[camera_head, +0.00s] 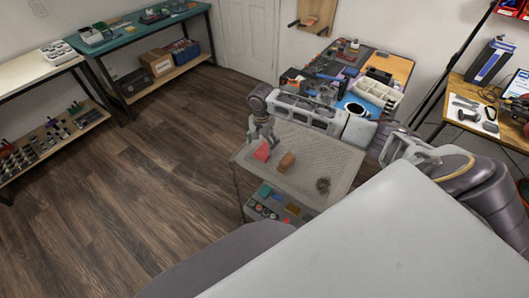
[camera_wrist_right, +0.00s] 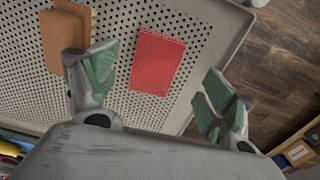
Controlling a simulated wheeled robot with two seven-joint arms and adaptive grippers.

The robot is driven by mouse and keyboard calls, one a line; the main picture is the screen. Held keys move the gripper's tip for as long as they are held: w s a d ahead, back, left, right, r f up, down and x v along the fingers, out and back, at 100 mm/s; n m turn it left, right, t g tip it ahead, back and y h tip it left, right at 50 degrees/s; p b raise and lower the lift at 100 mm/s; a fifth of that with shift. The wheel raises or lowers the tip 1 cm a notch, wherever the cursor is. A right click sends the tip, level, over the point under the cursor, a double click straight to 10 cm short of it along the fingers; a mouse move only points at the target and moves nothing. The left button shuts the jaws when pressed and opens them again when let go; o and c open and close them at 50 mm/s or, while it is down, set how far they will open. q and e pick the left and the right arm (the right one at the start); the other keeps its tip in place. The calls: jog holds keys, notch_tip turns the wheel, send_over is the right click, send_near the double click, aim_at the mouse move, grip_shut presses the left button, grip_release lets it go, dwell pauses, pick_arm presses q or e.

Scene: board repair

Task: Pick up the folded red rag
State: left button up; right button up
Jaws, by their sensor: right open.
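The folded red rag (camera_head: 262,151) lies flat on the perforated grey top of a cart (camera_head: 340,160), near its left edge. In the right wrist view the rag (camera_wrist_right: 157,62) shows as a red rectangle, slightly tilted. My right gripper (camera_head: 262,133) is above the rag, pointing down. In the wrist view its green-padded fingers (camera_wrist_right: 158,92) are wide apart and empty. The rag lies beyond the fingertips, roughly between them in the picture; no contact shows. My left gripper is not in view.
A brown block (camera_head: 286,162) lies right of the rag, and it shows close to one finger in the wrist view (camera_wrist_right: 68,40). A dark round item (camera_head: 323,185) lies farther right. The cart's lower shelf (camera_head: 270,207) holds small items. A crowded bench (camera_head: 395,68) stands behind.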

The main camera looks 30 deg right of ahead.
aim_at(263, 151)
notch_tip(263, 151, down, 4)
jog(key=shift+s+d+r, duration=0.15)
jog(key=shift+f, duration=0.4)
jog(key=shift+c, duration=0.7)
jog(key=c, duration=0.7)
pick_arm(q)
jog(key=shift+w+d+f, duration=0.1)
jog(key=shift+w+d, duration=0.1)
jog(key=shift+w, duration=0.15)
pick_arm(e)
jog(key=shift+c, duration=0.5)
